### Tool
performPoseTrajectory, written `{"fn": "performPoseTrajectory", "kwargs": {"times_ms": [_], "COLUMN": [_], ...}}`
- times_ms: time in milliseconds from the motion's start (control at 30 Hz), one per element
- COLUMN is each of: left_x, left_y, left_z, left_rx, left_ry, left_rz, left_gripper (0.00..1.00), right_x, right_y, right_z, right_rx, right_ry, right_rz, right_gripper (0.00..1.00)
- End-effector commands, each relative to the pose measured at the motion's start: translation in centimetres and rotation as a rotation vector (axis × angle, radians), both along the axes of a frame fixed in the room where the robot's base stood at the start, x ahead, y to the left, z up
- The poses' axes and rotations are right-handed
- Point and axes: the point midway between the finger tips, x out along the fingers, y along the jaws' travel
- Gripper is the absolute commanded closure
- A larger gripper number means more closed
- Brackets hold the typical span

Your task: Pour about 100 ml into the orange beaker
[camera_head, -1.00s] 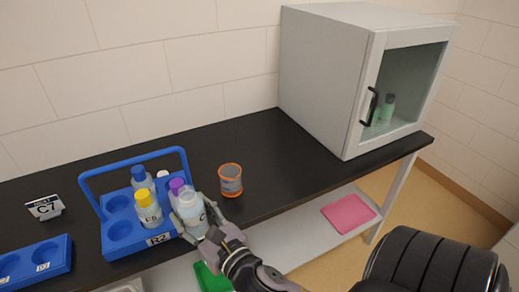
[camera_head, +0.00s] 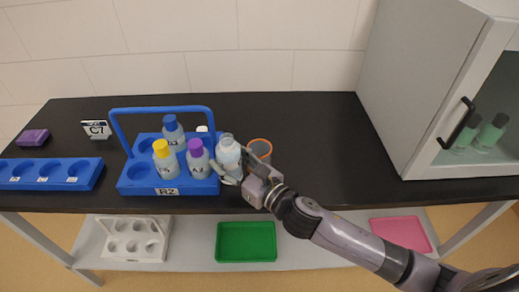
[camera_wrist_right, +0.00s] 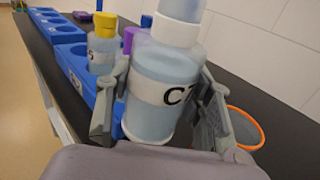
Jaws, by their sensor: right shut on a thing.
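My right gripper (camera_head: 240,175) is shut on a clear bottle (camera_head: 228,157) with pale liquid and a whitish top, at the right end of the blue rack. In the right wrist view the bottle (camera_wrist_right: 150,102) stands nearly upright between the fingers, with a label starting with "C". The orange-rimmed beaker (camera_head: 261,147) stands on the dark bench just right of the bottle. The gripper hides its lower part. In the right wrist view the beaker (camera_wrist_right: 246,128) is partly behind the right finger. My left gripper is not in view.
The blue carrier rack (camera_head: 135,190) marked R2 holds yellow-, blue- and purple-capped bottles. Another blue rack (camera_head: 88,182) lies left, near a sign (camera_head: 97,129). A glass-doored cabinet (camera_head: 415,95) stands right. The bench (camera_head: 320,150) between beaker and cabinet is clear. A green tray (camera_head: 246,241) sits below.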

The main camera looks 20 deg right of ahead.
Motion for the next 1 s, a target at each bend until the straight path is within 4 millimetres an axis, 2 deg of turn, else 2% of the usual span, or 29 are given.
{"fn": "performPoseTrajectory", "kwargs": {"times_ms": [467, 867, 1000], "left_x": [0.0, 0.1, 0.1], "left_y": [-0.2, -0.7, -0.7], "left_z": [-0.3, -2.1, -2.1], "left_rx": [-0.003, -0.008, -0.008], "left_ry": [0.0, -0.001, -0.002], "left_rz": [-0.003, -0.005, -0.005], "left_gripper": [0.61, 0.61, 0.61], "right_x": [0.4, 0.6, 0.8], "right_y": [0.0, -0.4, -0.6], "right_z": [-0.4, -1.5, -1.1], "right_rx": [0.016, 0.162, 0.224], "right_ry": [0.006, 0.086, 0.118], "right_rz": [0.014, 0.014, 0.012], "right_gripper": [0.89, 0.89, 0.89]}}
